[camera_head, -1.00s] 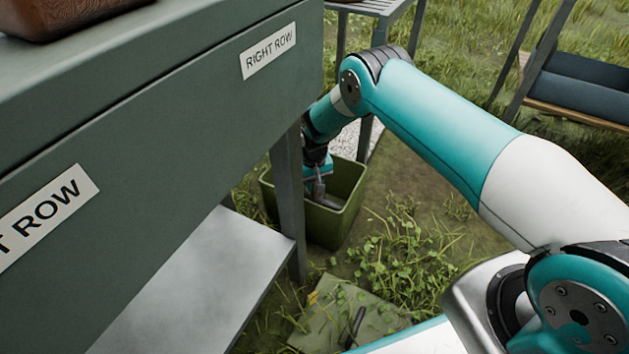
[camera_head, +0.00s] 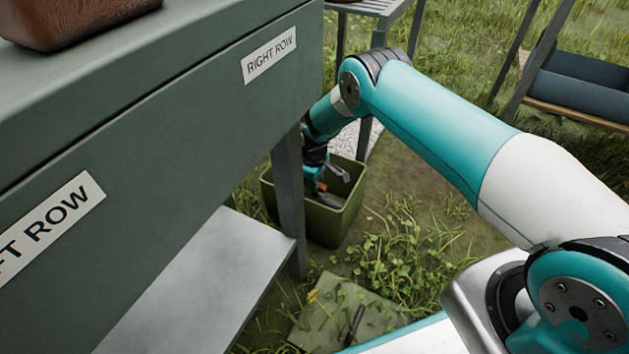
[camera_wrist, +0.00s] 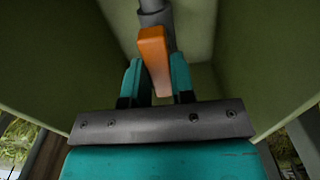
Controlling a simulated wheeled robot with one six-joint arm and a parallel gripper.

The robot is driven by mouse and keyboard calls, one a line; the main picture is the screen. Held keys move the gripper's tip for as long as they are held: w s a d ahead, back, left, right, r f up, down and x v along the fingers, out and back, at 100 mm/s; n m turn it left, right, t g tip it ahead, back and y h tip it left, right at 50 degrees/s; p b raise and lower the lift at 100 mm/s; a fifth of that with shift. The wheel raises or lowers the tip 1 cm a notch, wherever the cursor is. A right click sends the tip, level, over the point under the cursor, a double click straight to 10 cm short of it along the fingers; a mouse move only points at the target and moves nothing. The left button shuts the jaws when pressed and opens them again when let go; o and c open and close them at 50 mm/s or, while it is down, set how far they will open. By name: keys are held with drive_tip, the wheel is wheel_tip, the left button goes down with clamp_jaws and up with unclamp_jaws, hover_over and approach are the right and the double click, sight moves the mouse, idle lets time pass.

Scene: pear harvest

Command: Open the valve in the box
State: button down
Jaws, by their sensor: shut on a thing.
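The open green box (camera_head: 337,228) stands on the ground beyond the table leg. The valve's orange handle (camera_wrist: 153,48) is inside it, joined to a grey pipe (camera_wrist: 157,14) in the wrist view. In the head view only a small bit of orange (camera_head: 322,186) shows beside my gripper (camera_head: 317,194). My gripper reaches down into the box. In the wrist view its two teal fingers (camera_wrist: 157,78) stand on either side of the handle's near end and are shut on it. Box walls rise on both sides.
The green table (camera_head: 180,120) with row labels stands left of my arm, its leg (camera_head: 290,205) close to the box. A flat green panel (camera_head: 325,312) with a dark handle lies on the grass in front. A blue bin (camera_head: 585,85) stands at the far right.

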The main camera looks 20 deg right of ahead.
idle(0.4)
drive_tip(key=c, duration=1)
unclamp_jaws()
drive_tip(key=shift+o, duration=0.2)
drive_tip(key=shift+r, duration=0.1)
wheel_tip(320, 180, up, 17)
drive_tip(key=p, duration=0.8)
drive_tip(key=shift+r, duration=0.15)
